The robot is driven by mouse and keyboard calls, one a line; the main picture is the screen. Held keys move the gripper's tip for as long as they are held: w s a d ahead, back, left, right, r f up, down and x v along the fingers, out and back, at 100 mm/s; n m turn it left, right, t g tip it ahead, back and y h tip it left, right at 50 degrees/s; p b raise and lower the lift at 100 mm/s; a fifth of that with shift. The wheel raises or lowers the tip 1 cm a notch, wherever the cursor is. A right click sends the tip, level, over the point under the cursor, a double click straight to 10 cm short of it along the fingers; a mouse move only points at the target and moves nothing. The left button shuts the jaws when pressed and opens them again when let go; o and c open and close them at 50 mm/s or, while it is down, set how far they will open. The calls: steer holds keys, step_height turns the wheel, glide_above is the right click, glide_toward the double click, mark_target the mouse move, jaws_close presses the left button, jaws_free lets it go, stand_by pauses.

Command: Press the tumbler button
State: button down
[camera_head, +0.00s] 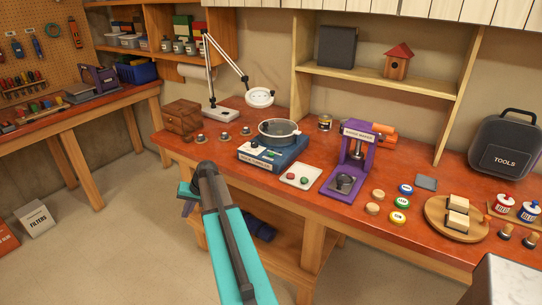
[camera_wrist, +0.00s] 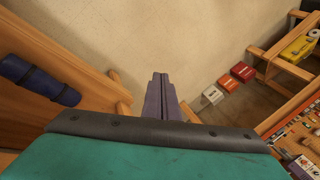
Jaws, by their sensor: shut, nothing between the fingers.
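The tumbler (camera_head: 272,147) stands on the red-brown workbench, left of its middle in the head view. It has a blue base with a labelled front panel and a round, dark-rimmed bowl on top. Small light marks show on the panel, but I cannot tell which is the button. My gripper (camera_wrist: 158,98) is shut and empty, its purple-grey fingers pointing over the floor in the wrist view. In the head view only a bit of it (camera_head: 187,207) shows, in front of the bench and left of the tumbler, apart from it. The wrist view does not show the tumbler.
A white tray (camera_head: 300,177) with red and green pieces lies right of the tumbler, then a purple badge maker (camera_head: 355,158). A white lamp (camera_head: 221,113) stands behind and its head (camera_head: 260,97) hangs behind the bowl. A wooden box (camera_head: 182,115) is left.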

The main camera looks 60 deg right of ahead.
steer(key=s+d+r+m+t+h, duration=0.1)
steer(key=s+d+r, duration=0.1)
steer(key=d+r, duration=0.7)
step_height(320, 180, up, 20)
steer(key=m+t+h, duration=0.2)
steer(key=m+h, duration=0.2)
steer(key=h, duration=0.1)
glide_above(271, 154)
steer(key=s, duration=0.1)
steer(key=shift+s+r+b, duration=0.1)
steer(key=shift+b, duration=0.2)
steer(key=shift+f+b, duration=2.35)
steer(key=shift+f, duration=2.05)
